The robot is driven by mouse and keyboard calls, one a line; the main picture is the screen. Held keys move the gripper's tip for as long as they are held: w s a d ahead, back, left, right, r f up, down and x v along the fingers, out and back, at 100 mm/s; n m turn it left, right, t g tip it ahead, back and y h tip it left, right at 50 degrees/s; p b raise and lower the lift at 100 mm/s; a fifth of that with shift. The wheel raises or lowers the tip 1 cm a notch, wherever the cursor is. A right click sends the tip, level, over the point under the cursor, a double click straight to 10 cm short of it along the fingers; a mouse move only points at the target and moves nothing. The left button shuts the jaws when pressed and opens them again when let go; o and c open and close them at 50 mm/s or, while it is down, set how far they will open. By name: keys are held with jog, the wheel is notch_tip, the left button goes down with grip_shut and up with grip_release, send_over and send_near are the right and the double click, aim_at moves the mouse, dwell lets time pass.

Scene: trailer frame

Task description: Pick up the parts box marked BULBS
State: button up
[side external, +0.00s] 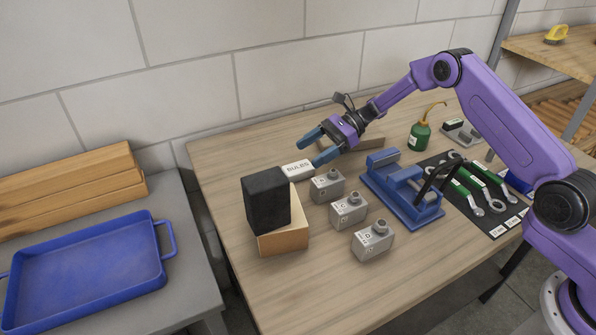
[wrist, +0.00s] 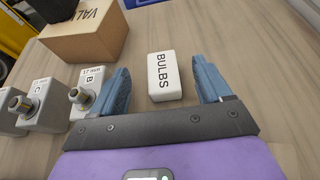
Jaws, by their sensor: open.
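The white parts box marked BULBS (side external: 297,170) lies on the wooden table behind the grey blocks in the side view. In the wrist view my gripper (wrist: 163,88) shows a gap on both sides of the box. I cannot tell how far the fingertips are above the table.
A cardboard box (side external: 284,236) with a black block (side external: 266,200) stands left of several grey lettered blocks (side external: 348,210). A blue vise (side external: 402,190), a green oil can (side external: 420,135) and a tool mat (side external: 470,195) lie to the right. A blue tray (side external: 85,268) rests on the left bench.

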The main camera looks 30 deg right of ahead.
aim_at(301, 166)
jog(key=shift+f, duration=1.15)
jog(key=x, duration=0.5)
jog(key=shift+f, duration=0.1)
jog(key=c, duration=1.1)
